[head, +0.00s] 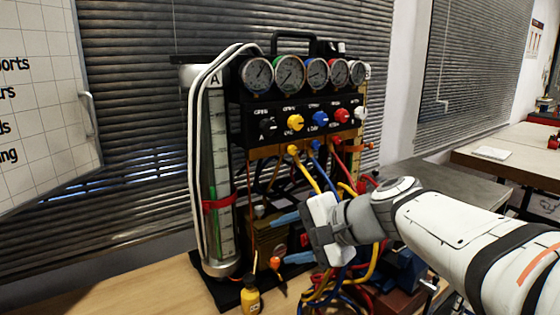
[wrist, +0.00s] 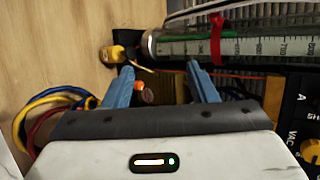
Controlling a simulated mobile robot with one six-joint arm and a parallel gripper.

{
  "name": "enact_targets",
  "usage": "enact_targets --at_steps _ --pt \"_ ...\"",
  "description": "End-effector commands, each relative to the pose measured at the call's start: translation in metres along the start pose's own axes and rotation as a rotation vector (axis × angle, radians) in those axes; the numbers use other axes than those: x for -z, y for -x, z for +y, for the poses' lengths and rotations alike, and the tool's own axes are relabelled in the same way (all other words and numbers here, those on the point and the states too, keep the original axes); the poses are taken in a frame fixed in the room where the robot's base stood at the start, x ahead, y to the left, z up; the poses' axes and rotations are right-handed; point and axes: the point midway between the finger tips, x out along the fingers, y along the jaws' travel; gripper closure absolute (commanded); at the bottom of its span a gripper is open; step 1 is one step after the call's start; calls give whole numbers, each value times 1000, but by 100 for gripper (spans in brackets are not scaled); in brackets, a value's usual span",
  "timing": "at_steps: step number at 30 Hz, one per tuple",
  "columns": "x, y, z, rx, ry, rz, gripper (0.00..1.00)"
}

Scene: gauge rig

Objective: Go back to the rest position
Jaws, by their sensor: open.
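My gripper (head: 283,240) is in front of the lower part of the gauge rig (head: 262,125), its two blue fingers pointing left toward the glass cylinder. In the wrist view my gripper (wrist: 160,70) shows its blue fingers spread apart with nothing held between them. An orange-tipped item (wrist: 146,96) shows between the fingers, beyond them. The cylinder (head: 219,170) is upright with a red band around it; it also shows in the wrist view (wrist: 240,47). My gripper's body hides part of the rig's lower front.
A yellow bottle (head: 250,297) stands on the wooden table (head: 165,290) by the rig's base. Coloured hoses (head: 318,288) hang close below my gripper. Several gauges (head: 289,72) and knobs (head: 295,122) sit above. The table's left part is clear.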

Motion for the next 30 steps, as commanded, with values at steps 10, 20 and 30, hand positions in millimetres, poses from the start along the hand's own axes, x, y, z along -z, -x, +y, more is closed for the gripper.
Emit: enact_targets --at_steps 10,20,30 --pt "-12 66 114 -637 547 45 48" --pt "-3 107 154 -904 814 19 48" --pt "-2 107 155 -910 819 18 48"
